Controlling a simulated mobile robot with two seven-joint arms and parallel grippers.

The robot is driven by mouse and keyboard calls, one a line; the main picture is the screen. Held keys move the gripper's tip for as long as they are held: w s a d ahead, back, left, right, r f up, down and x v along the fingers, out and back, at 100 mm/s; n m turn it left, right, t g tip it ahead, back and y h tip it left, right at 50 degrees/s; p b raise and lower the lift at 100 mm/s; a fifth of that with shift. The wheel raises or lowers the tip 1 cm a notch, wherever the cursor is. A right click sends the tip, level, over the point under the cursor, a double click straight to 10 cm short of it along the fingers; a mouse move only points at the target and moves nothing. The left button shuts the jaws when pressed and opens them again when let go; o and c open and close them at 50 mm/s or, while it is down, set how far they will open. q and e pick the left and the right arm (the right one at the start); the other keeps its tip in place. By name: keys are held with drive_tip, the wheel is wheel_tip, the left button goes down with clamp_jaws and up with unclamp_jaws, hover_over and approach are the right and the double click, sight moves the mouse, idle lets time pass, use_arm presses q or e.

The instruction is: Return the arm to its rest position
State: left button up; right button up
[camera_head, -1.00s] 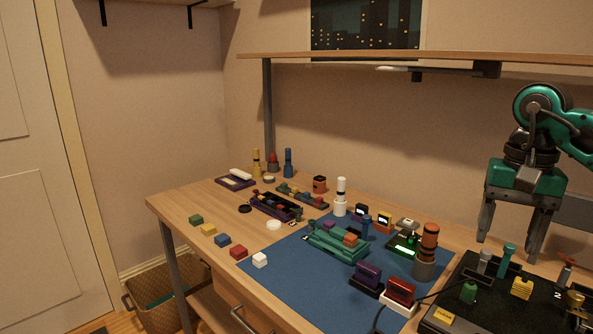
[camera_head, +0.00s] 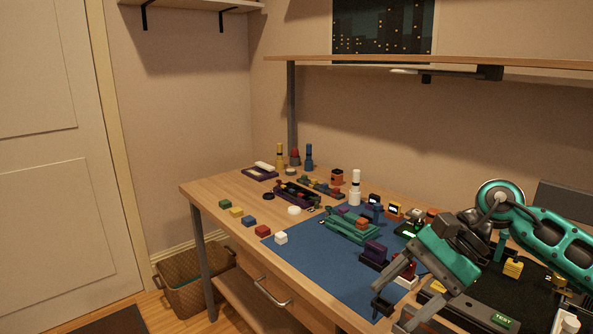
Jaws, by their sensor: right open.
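My right arm (camera_head: 545,240) is teal and black and comes in from the right edge. My right gripper (camera_head: 392,310) is tilted, its fingers pointing down and left over the front right of the blue mat (camera_head: 330,262). The fingers are apart with nothing seen between them. The gripper and forearm hide part of the black panel (camera_head: 485,312) and things at the mat's right side. My left gripper is not in view.
The wooden desk (camera_head: 212,188) holds small coloured blocks (camera_head: 249,221), a teal rack (camera_head: 350,228), a purple tray (camera_head: 297,196) and a white bottle (camera_head: 354,187). A shelf (camera_head: 440,60) runs above. A wicker basket (camera_head: 195,280) stands on the floor at left.

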drive_tip(key=s+a+r+m+t+y+p, duration=0.1)
drive_tip(key=a+m+t+y, duration=0.5)
drive_tip(key=a+m+y, duration=0.9)
drive_tip(key=d+f+m+t+h+p, duration=0.1)
drive_tip(key=d+f+m+t+h, duration=0.5)
drive_tip(key=m, duration=0.9)
drive_tip(key=d+f+m+t+h, duration=0.5)
drive_tip(key=m+h, duration=0.4)
drive_tip(key=m, duration=0.5)
drive_tip(key=s+d+f+m+g+h, duration=0.2)
drive_tip(key=s+f+m+h, duration=0.1)
drive_tip(key=s+f+m, duration=0.3)
drive_tip(key=s+d+f+m+g+h, duration=0.2)
drive_tip(key=s+f+m, duration=0.4)
drive_tip(key=f+m, duration=0.3)
drive_tip(key=shift+s+f+g+h+p, duration=0.15)
drive_tip(key=shift+f+g+h+p, duration=0.25)
drive_tip(key=shift+h, duration=0.4)
